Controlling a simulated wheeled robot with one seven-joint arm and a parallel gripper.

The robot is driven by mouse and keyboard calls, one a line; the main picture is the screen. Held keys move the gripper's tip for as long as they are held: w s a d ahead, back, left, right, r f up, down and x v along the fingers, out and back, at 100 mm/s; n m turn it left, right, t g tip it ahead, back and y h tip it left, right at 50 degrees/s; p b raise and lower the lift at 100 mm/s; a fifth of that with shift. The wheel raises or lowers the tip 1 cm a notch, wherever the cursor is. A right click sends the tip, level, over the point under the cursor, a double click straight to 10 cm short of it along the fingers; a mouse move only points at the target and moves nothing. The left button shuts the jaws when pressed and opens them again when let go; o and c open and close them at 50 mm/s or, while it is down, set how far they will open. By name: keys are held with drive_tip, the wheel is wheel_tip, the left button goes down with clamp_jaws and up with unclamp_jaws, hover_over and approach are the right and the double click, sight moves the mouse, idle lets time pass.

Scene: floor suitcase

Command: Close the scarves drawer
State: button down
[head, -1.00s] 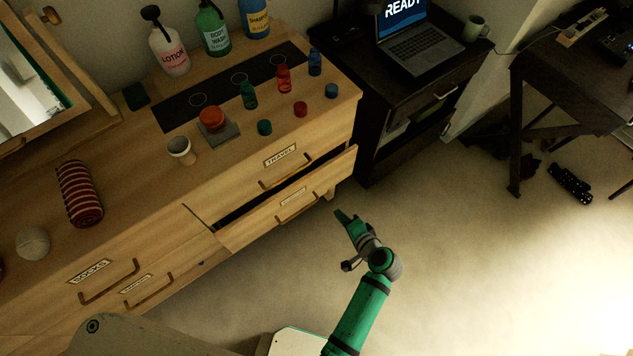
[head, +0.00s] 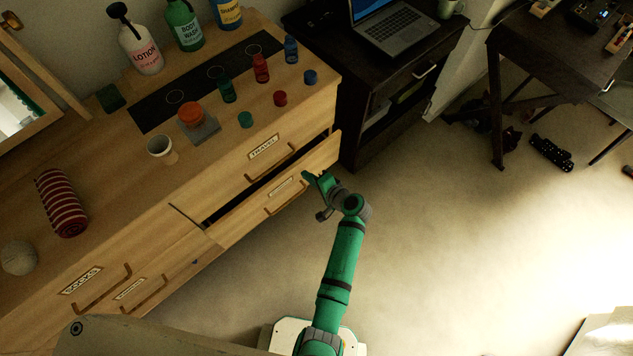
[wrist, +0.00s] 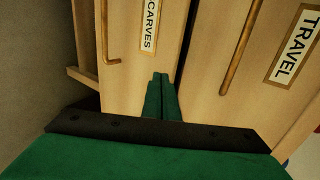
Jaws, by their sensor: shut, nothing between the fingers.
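The scarves drawer (head: 262,208) is the lower right drawer of the wooden dresser and stands partly open, with a dark gap above its front. In the wrist view its front (wrist: 125,75) carries a SCARVES label (wrist: 150,25) and a bar handle (wrist: 107,35). My green gripper (head: 311,178) is at the right end of this front, by the handle. In the wrist view the closed fingertips (wrist: 160,78) lie against or just in front of the drawer face; I cannot tell if they touch. The fingers are shut and hold nothing.
The TRAVEL drawer (head: 250,160) above looks closed; its label (wrist: 293,45) also shows in the wrist view. Bottles, caps and a rolled striped cloth (head: 61,203) are on the dresser top. A dark desk with a laptop (head: 390,30) stands to the right.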

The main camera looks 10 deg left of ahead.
sight(295, 164)
drive_tip(key=shift+w+a, duration=0.95)
drive_tip(key=shift+a, duration=0.25)
drive_tip(key=shift+w+a, duration=0.85)
drive_tip(key=shift+a, duration=0.15)
